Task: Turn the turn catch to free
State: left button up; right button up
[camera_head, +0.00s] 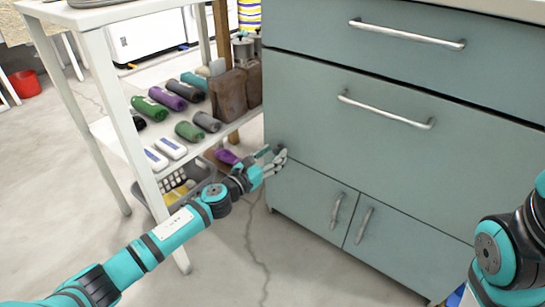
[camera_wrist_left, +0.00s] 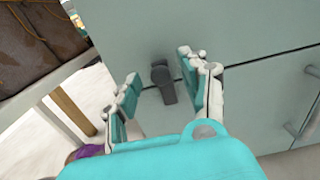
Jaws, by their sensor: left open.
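The turn catch (camera_wrist_left: 163,84) is a small dark grey knob with a short lever on the grey-green cabinet front. It sits at the seam between the large drawer and the lower left door; in the wrist view its lever points downward, slightly right. My left gripper (camera_wrist_left: 159,67) is open, with one finger on each side of the catch and visible gaps to both. In the head view my left gripper (camera_head: 270,163) is at the cabinet's left edge and largely hides the catch. My right arm shows at the right edge; its gripper is outside the frames.
The cabinet has a long drawer handle (camera_head: 386,109) and two lower door handles (camera_head: 337,211) (camera_head: 364,226). A white shelf unit (camera_head: 110,135) with rolled cloths and a grey basket (camera_head: 178,185) stands close on the left. The floor in front is clear.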

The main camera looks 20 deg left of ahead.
pick_arm(q)
jog(key=shift+w, duration=0.15)
grip_shut()
dwell(0.4)
